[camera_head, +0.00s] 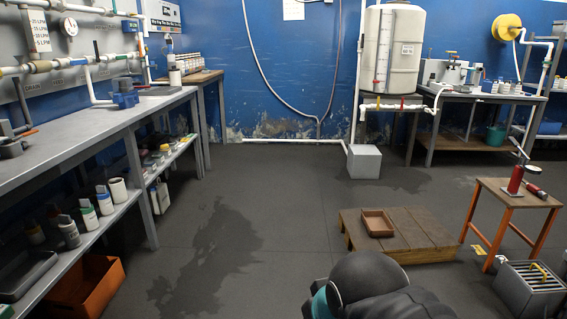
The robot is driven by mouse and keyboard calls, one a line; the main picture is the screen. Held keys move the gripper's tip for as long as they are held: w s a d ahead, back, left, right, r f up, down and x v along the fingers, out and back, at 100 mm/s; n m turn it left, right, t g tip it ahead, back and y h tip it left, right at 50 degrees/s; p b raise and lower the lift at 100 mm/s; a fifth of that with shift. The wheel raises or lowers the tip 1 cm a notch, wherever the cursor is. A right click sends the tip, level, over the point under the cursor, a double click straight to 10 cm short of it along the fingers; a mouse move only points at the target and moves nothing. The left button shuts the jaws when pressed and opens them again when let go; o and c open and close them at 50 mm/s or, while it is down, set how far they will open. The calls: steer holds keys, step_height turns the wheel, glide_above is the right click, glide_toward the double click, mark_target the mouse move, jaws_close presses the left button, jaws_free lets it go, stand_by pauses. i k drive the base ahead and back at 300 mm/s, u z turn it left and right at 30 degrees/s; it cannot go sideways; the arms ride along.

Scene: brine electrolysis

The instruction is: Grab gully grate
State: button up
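A grey box-like block with a slotted, grate-like top (518,290) stands on the floor at the lower right, partly cut off by the picture's edge. It looks like the gully grate on its housing, but I cannot tell whether the slatted top is a separate piece. A yellow handle-like part (540,270) shows on its top. My own dark arm, with a teal band, fills the bottom middle of the view, left of the block and apart from it in the picture. My gripper is not in view.
An orange-legged stool (510,196) with a red device stands just behind the block. A low wooden platform (415,238) bearing a brown tray (376,223) lies left of it. A long workbench (75,140) runs along the left. Dark, partly wet floor lies open in the middle.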

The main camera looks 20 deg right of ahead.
mark_target(529, 267)
steer(key=z, duration=0.55)
steer(key=i, duration=1.5)
steer(key=z, duration=1.9)
steer(key=i, duration=0.95)
steer(key=z, duration=0.55)
